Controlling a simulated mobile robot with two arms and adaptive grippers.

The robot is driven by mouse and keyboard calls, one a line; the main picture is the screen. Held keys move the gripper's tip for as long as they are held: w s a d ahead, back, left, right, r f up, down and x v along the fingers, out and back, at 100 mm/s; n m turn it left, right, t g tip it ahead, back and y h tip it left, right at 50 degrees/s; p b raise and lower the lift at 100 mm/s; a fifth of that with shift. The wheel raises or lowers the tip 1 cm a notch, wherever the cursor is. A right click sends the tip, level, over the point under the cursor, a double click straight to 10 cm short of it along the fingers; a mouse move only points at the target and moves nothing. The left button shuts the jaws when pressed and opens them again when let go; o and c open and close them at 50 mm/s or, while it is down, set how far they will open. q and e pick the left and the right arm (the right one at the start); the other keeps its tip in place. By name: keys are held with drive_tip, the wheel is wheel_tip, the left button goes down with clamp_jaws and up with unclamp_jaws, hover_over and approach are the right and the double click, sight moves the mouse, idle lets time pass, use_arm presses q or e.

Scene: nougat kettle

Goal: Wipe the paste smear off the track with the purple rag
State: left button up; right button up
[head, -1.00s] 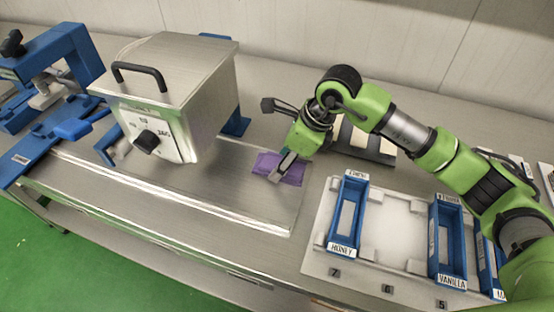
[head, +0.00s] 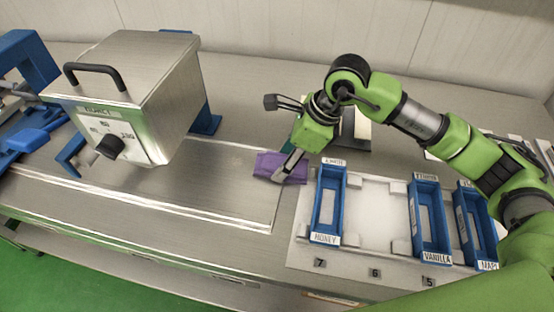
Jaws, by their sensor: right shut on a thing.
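The purple rag (head: 268,165) lies flat at the right end of the metal track (head: 215,178), partly over the track's right edge. My right gripper (head: 288,172) points down onto the rag and is shut on it. The gripper hides part of the rag. A faint pale patch (head: 237,160) shows on the track left of the rag; I cannot tell for sure whether it is the paste smear. My left gripper is not in view.
A metal kettle box (head: 140,85) with a black handle stands over the track at the left. A white rack (head: 375,215) with blue bins, including the honey bin (head: 328,205), stands close to the right of the rag. The track between kettle and rag is clear.

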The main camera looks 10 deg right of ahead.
drive_tip(key=shift+s+d+f, duration=0.1)
drive_tip(key=shift+d+f, duration=0.05)
drive_tip(key=shift+d, duration=0.1)
drive_tip(key=shift+d, duration=0.15)
drive_tip(key=shift+r+p, duration=0.4)
drive_tip(key=shift+r, duration=0.35)
drive_tip(key=shift+c, duration=0.8)
drive_tip(key=r+p, duration=0.1)
drive_tip(key=r, duration=0.3)
drive_tip(key=shift+s+d+r+p, duration=0.1)
drive_tip(key=shift+d+r+p, duration=0.1)
drive_tip(key=shift+p, duration=0.2)
drive_tip(key=shift+a+r, duration=0.15)
drive_tip(key=shift+r, duration=0.05)
wheel_tip(320, 180, up, 3)
drive_tip(key=shift+p, duration=0.8)
